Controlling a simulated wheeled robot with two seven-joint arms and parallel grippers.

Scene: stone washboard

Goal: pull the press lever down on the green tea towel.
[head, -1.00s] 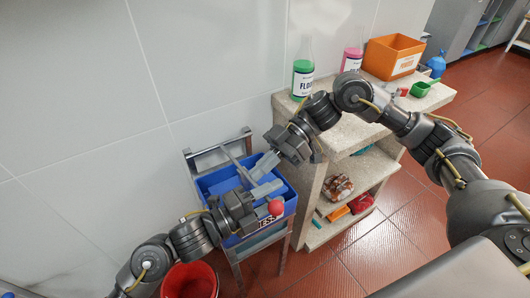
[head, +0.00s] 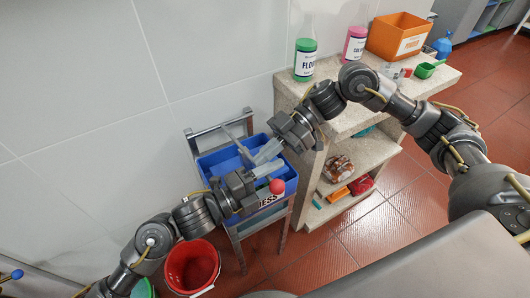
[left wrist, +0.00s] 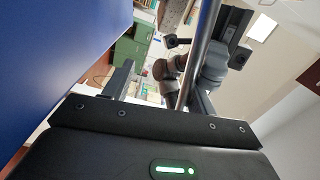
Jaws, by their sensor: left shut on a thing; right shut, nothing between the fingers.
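The blue press box (head: 221,160) stands on a grey metal frame against the tiled wall. The press lever shows a red ball knob (head: 277,186) just right of my left gripper. My left gripper (head: 262,170) is shut at the lever, at the box's front. In the left wrist view a metal rod (left wrist: 196,62) runs up from between the fingers, with the blue box side (left wrist: 60,55) at left. My right gripper (head: 270,152) is shut and empty above the box, close to the left one. No green tea towel can be made out; the grippers hide much of the box's inside.
A stone shelf (head: 352,118) right of the press carries bottles (head: 305,60), an orange bin (head: 398,36) and a green scoop (head: 428,69). A red bucket (head: 191,267) stands below my left arm. Red tiled floor (head: 375,235) is clear in front of the shelf.

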